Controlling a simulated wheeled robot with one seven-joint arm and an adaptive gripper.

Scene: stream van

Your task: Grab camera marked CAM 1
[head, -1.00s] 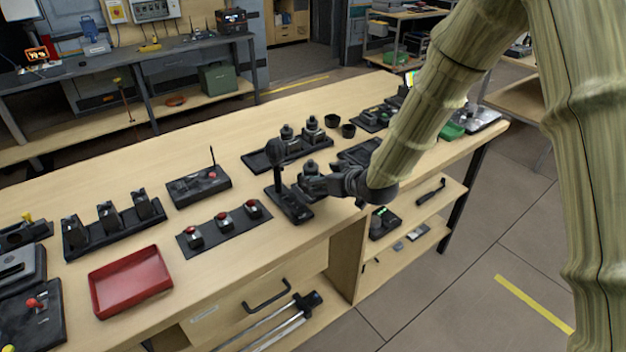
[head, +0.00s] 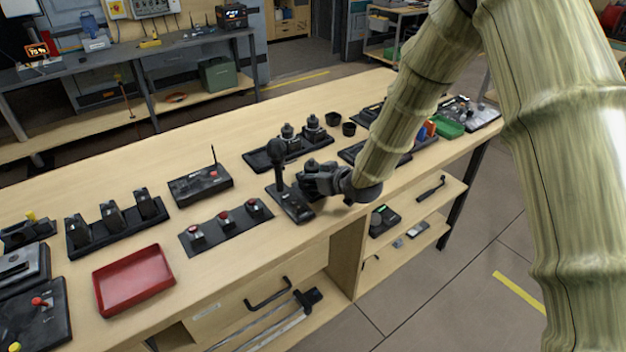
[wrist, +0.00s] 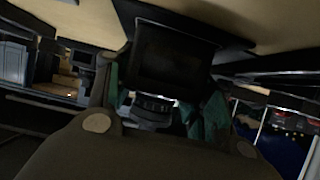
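No CAM 1 label is readable in either view. In the head view two black camera-like units, one at the left (head: 288,134) and one at the right (head: 312,126), stand upright on a black tray (head: 262,160). My gripper (head: 308,174) is low over the bench, just in front of that tray and beside a black microphone-like stand (head: 278,165). In the wrist view a dark boxy thing (wrist: 175,55) with a round lower part lies between my green-padded fingers (wrist: 165,105). Whether the fingers press on it is too dark to tell.
Left of my gripper are a black strip with red buttons (head: 224,225), a radio-like box with an antenna (head: 200,184), a rack of upright black devices (head: 113,222) and an empty red tray (head: 133,281).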

